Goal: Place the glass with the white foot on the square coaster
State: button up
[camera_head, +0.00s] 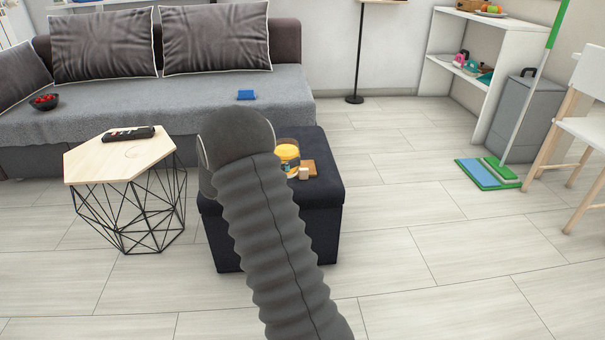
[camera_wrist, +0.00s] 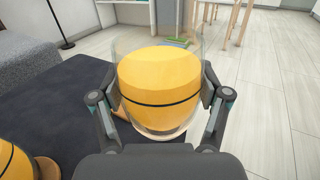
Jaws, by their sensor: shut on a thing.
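In the wrist view my gripper (camera_wrist: 161,98) is shut on a clear glass (camera_wrist: 160,75) with yellow contents and a dark line around it. Its foot is hidden below the bowl, so its colour cannot be seen. A second yellow-filled glass (camera_wrist: 14,162) with a wood-coloured foot is cut off at the lower left. A brown edge (camera_wrist: 121,110), perhaps the coaster, shows beside the held glass. In the head view my arm hides the gripper. A yellow glass (camera_head: 288,155) and a brown square coaster (camera_head: 309,166) show at the dark ottoman; which glass this is, I cannot tell.
The dark ottoman (camera_head: 325,190) has bare top around these things. A hexagonal wire table (camera_head: 88,160) with a black remote (camera_head: 129,133) stands left. The grey sofa (camera_head: 190,105) is behind, holding a red-filled bowl (camera_head: 45,102) and blue item (camera_head: 246,95).

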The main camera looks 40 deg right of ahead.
jog(key=s+d+r+m+g, duration=0.2)
jog(key=s+d+r+g, duration=0.15)
jog(key=d, duration=0.35)
jog(key=shift+t, duration=0.45)
jog(key=shift+w+d+f+b, duration=0.45)
jog(key=shift+w+d+f, duration=0.35)
jog(key=shift+w+f, duration=0.95)
jog(key=shift+w+d+f+b, duration=0.4)
jog(key=shift+w+d+f, duration=0.4)
jog(key=shift+w+f, duration=0.95)
jog(key=shift+w+d+f+b, duration=0.45)
jog(key=shift+w+d+f, duration=0.35)
jog(key=shift+w+f, duration=0.95)
jog(key=shift+w+r, duration=0.2)
jog(key=shift+w, duration=0.1)
jog(key=o, duration=1.3)
jog(key=shift+c, duration=0.2)
jog(key=shift+r, duration=0.1)
jog(key=shift+w+a, duration=0.1)
jog(key=shift+a, duration=0.15)
jog(key=a, duration=0.3)
jog(key=w+a, duration=0.1)
jog(key=a, duration=0.3)
jog(key=w+a+p, duration=0.1)
jog(key=a, duration=0.3)
jog(key=shift+a+r, duration=0.1)
jog(key=shift+a, duration=0.1)
